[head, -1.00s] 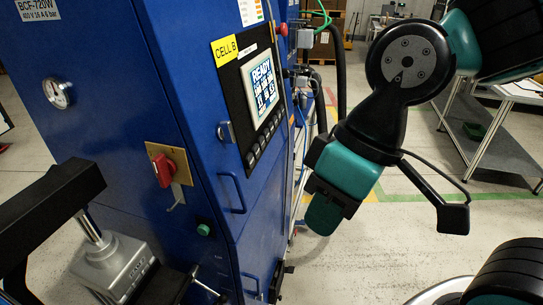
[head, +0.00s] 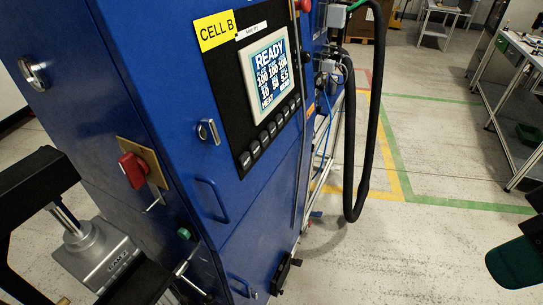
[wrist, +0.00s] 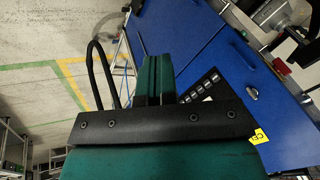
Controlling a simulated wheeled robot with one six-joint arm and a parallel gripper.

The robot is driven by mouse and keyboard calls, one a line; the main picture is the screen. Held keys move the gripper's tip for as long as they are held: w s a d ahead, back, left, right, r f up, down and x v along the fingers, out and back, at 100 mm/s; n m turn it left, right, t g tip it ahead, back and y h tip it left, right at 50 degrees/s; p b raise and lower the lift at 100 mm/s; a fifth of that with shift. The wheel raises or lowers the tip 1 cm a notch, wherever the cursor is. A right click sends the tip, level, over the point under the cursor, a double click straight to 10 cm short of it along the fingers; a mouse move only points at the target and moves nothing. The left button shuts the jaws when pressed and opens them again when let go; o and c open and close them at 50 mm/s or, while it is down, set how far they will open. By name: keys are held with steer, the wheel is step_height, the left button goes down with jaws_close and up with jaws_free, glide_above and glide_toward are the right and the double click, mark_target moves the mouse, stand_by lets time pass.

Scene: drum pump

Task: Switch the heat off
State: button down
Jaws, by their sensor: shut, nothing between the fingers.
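A blue machine cabinet (head: 100,60) carries a black control panel with a lit display (head: 269,78). The display reads READY above rows of numbers, and a last line that looks like HEAT. A slanted row of several small dark buttons (head: 270,137) sits below it; their labels are too small to read. The buttons also show in the wrist view (wrist: 200,87), partly hidden by my gripper. My gripper (wrist: 155,72) is shut and empty, with its teal fingers apart from the panel. In the head view only a teal end (head: 515,265) of my arm shows at the right edge.
A red rotary switch (head: 133,170) on a yellow plate and a green button (head: 184,233) are on the cabinet's left face. A blue handle (head: 214,202) and a black hose (head: 352,150) stick out. Open floor (head: 410,240) lies to the right.

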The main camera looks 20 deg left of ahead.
mark_target(245, 161)
steer(key=w+a+f+m+t+y+b, duration=0.3)
steer(key=w+a+m+t+y+b, duration=0.1)
steer(key=w+a+m+b, duration=0.1)
steer(key=w+a+f+m+t+y+b, duration=0.4)
steer(key=a+m+b, duration=0.3)
steer(key=a, duration=0.3)
steer(key=w+a+f+m+t+y+b, duration=0.3)
steer(key=w+a+m+t+b, duration=0.2)
steer(key=a, duration=0.3)
steer(key=shift+w+a+f+m+t+y+b, duration=0.15)
steer(key=shift+w+a+m+t+y+b, duration=0.2)
steer(key=shift+t+b, duration=0.4)
steer(key=shift+d, duration=0.1)
steer(key=a+f+p, duration=0.1)
steer(key=a+p, duration=0.7)
steer(key=p, duration=0.3)
steer(key=shift+w+a+f, duration=0.3)
